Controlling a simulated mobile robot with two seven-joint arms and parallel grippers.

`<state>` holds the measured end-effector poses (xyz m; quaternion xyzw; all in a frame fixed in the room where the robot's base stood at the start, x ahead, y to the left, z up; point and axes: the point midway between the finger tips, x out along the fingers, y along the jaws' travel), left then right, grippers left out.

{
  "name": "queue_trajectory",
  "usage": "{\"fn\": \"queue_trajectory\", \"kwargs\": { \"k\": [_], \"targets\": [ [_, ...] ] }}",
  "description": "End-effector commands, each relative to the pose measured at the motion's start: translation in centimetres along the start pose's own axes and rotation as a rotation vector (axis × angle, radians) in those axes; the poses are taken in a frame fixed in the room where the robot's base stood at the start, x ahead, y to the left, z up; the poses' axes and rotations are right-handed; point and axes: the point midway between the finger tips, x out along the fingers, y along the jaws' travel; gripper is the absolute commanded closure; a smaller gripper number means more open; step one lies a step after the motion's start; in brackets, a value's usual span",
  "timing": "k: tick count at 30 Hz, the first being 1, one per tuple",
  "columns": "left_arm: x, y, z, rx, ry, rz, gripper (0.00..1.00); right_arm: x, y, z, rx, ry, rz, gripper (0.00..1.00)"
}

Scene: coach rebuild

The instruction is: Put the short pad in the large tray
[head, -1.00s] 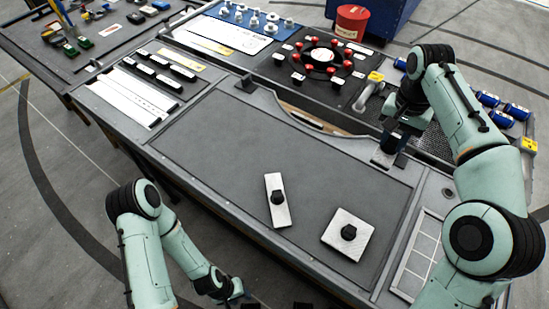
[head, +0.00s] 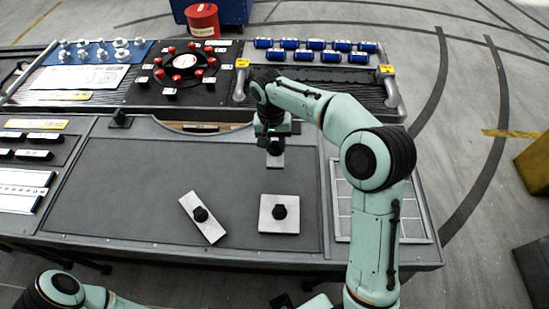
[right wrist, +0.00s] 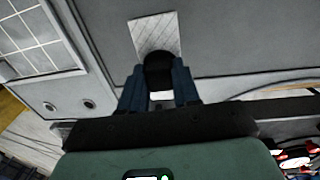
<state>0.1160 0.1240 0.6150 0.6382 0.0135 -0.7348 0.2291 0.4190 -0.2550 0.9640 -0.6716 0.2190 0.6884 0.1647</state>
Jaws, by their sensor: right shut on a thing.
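My right gripper (head: 274,146) is shut on the black knob of a short pad (head: 275,161), a small pale plate, above the back right part of the grey worktop (head: 130,180). The right wrist view shows the knob between the two dark blue fingers (right wrist: 160,88) and the pale plate (right wrist: 155,32) behind it. What looks like the large tray (head: 388,90), with two grey handles and yellow tags, lies beyond the gripper at the back right. My left arm is at the lower left edge; its gripper's jaws cannot be made out.
A narrow longer pad (head: 213,229) and a square pad (head: 271,226), each with a black knob, lie on the worktop. A gridded panel (head: 412,239) is at right. A black fan-like ring with red knobs (head: 205,87) is back left.

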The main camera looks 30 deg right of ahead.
Motion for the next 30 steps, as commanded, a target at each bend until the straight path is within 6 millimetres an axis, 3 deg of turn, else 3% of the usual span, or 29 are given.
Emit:
{"fn": "queue_trajectory", "kwargs": {
  "k": [5,15,28,29,30],
  "targets": [
    [0.2,-0.1,0.1,0.0,-0.001,0.0,0.57,1.3,-0.1,0.0,0.0,0.001,-0.001,1.0],
    [0.7,-0.3,0.2,-0.001,-0.004,-0.001,0.57,6.4,-0.6,0.0,0.0,0.0,-0.002,1.0],
    [1.0,-0.5,0.3,-0.002,-0.005,-0.002,0.57,7.0,-0.6,0.0,0.0,0.001,-0.002,1.0],
    [0.9,-0.4,0.3,-0.002,-0.005,-0.002,0.57,7.0,-0.6,0.0,0.0,0.001,-0.002,0.62],
    [0.9,-0.4,0.3,-0.002,-0.005,-0.002,0.57,6.9,-0.6,0.0,0.0,0.001,-0.002,0.49]
  ]
}}
